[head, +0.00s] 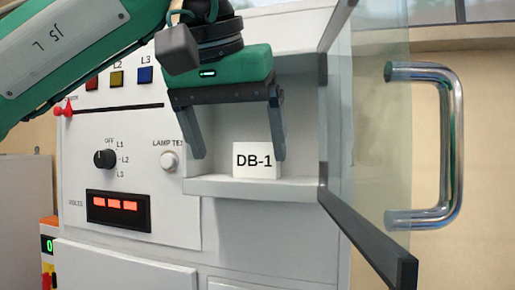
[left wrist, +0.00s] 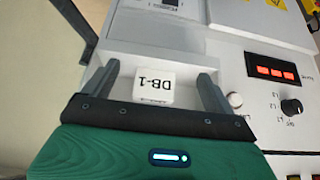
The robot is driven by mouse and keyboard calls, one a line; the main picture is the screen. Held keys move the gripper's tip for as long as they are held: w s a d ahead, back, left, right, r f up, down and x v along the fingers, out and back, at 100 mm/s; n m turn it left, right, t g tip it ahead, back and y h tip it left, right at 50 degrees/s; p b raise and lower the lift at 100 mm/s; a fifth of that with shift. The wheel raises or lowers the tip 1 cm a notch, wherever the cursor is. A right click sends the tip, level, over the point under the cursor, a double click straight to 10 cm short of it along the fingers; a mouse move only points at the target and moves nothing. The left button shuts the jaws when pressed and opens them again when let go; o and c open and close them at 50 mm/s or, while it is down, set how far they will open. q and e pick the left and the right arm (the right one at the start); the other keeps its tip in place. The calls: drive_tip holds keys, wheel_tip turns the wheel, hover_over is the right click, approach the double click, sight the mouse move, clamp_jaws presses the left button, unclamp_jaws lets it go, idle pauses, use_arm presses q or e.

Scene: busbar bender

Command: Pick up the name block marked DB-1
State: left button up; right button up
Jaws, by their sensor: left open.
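The name block (head: 255,161) is a small white block with black DB-1 lettering, standing on a shelf (head: 265,188) in a recess of the white cabinet. My left gripper (head: 238,157) is open, its two grey fingers pointing down in front of the recess. In the head view the block shows between the fingertips, closer to the right finger, which overlaps its edge. In the left wrist view the block (left wrist: 154,87) shows upside down between the open fingers (left wrist: 157,78). I cannot tell whether a finger touches it. My right gripper is not in view.
A glass door with a dark frame (head: 372,240) and a chrome handle (head: 452,145) stands open to the right of the recess. To the left, the panel has a rotary knob (head: 105,159), a lamp test button (head: 169,161) and a red display (head: 118,209).

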sight(254, 144)
use_arm(q)
drive_tip(key=w, duration=0.1)
drive_tip(key=w+d+p, duration=0.1)
drive_tip(key=w, duration=0.2)
drive_tip(key=shift+w+d, duration=0.2)
drive_tip(key=shift+d, duration=0.05)
drive_tip(key=shift+w+r+p, duration=0.1)
drive_tip(key=shift+w+p, duration=0.15)
drive_tip(key=shift+p, duration=0.15)
drive_tip(key=shift+w+d+f+p, duration=0.1)
drive_tip(key=shift+w+d+p, duration=0.1)
drive_tip(key=shift+w+p, duration=0.25)
drive_tip(key=shift+w+d+f+p, duration=0.1)
drive_tip(key=shift+w+d+p, duration=0.15)
drive_tip(key=shift+w, duration=0.4)
drive_tip(key=shift+x, duration=1.2)
drive_tip(key=shift+w+f, duration=0.2)
drive_tip(key=shift+s, duration=0.15)
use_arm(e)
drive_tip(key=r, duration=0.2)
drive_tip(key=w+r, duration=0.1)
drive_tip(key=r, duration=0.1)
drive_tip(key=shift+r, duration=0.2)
use_arm(q)
drive_tip(key=shift+c, duration=1.1)
drive_tip(key=c, duration=0.8)
